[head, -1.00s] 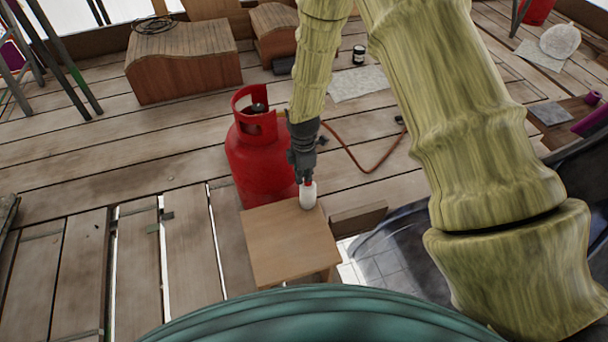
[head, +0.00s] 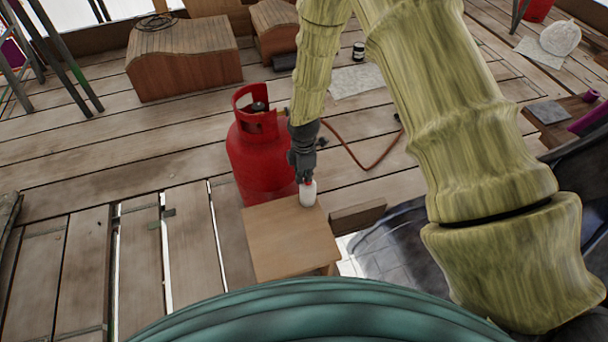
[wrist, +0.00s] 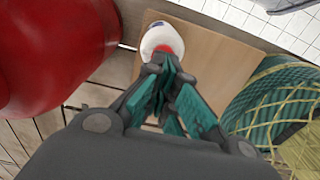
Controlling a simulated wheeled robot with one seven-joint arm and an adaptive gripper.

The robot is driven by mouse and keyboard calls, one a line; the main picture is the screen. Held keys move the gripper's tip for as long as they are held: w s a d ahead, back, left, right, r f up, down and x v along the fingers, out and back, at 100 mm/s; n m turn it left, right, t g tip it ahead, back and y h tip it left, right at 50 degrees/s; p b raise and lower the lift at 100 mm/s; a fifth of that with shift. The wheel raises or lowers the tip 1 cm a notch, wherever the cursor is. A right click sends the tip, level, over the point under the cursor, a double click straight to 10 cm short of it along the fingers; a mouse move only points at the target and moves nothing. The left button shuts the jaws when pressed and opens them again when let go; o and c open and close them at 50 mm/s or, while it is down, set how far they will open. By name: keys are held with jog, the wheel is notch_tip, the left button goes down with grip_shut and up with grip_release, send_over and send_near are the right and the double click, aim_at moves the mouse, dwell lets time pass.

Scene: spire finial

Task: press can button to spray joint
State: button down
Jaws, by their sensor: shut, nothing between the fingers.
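A white can (head: 308,193) with a red button stands upright near the far edge of a small wooden stool (head: 285,240). In the wrist view the can (wrist: 158,36) sits just beyond the fingertips, with its red button (wrist: 166,49) partly hidden by them. My gripper (head: 304,180) is shut and empty, pointing down at the can's top. In the wrist view its teal fingers (wrist: 163,68) are together right over the button. I cannot tell whether they touch or press it. No joint being sprayed can be made out.
A red gas cylinder (head: 262,160) stands close to the left of my gripper and the stool, with an orange hose (head: 365,165) on the planks behind. The plank floor on the left has open gaps.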

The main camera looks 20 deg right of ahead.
notch_tip(320, 180, up, 13)
jog(key=p, duration=0.2)
jog(key=shift+w+p, duration=0.15)
jog(key=shift+p, duration=0.25)
dwell(0.3)
jog(key=s+f+m+y, duration=0.1)
jog(key=s+f+m, duration=0.7)
jog(key=s+f, duration=0.6)
jog(key=s+d+f+m, duration=0.25)
jog(key=s+m, duration=0.25)
jog(key=s, duration=0.6)
jog(key=s+d+f+m, duration=0.25)
jog(key=s+m, duration=0.35)
jog(key=s, duration=0.6)
notch_tip(320, 180, up, 15)
jog(key=h+p, duration=0.1)
jog(key=p, duration=1.2)
jog(key=shift+w+f+p, duration=0.2)
jog(key=shift+w+p, duration=0.05)
jog(key=shift+p, duration=0.1)
dwell(0.5)
